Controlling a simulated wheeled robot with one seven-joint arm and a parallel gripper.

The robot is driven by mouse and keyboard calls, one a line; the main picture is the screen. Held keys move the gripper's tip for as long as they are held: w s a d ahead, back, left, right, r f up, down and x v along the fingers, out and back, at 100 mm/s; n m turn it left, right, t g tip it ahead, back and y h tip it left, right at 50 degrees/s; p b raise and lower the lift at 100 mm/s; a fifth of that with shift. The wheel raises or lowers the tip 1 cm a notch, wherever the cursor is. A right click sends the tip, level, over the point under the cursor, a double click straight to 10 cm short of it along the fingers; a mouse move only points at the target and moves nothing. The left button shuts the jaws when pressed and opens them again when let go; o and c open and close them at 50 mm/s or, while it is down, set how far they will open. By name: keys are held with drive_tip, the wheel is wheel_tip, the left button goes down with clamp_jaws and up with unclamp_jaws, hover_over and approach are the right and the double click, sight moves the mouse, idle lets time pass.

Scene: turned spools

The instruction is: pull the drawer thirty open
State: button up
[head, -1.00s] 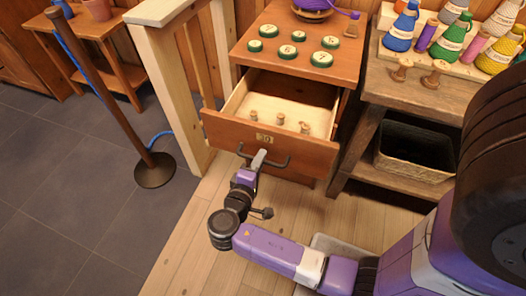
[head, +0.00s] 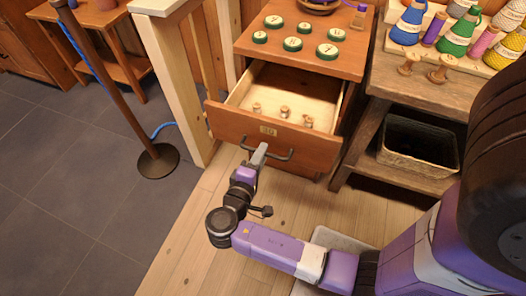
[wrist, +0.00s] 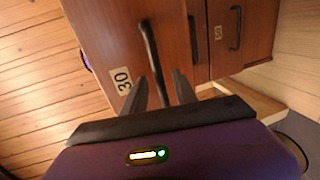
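The drawer thirty (head: 240,124), with a wooden front and a "30" label, stands well open in the head view. Its dark bar handle (head: 283,155) is on the front. My gripper (head: 259,154) is at the handle. A few small wooden spools (head: 284,111) stand inside the drawer.
The cabinet top (head: 280,50) carries several green-rimmed discs. A bench (head: 415,95) with yarn cones and a dark basket (head: 419,145) stands to the right. A pale wooden post (head: 185,90) and a rope stand (head: 158,160) are left. Floor in front is clear.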

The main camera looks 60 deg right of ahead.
drive_tip(key=v, duration=0.6)
idle(0.4)
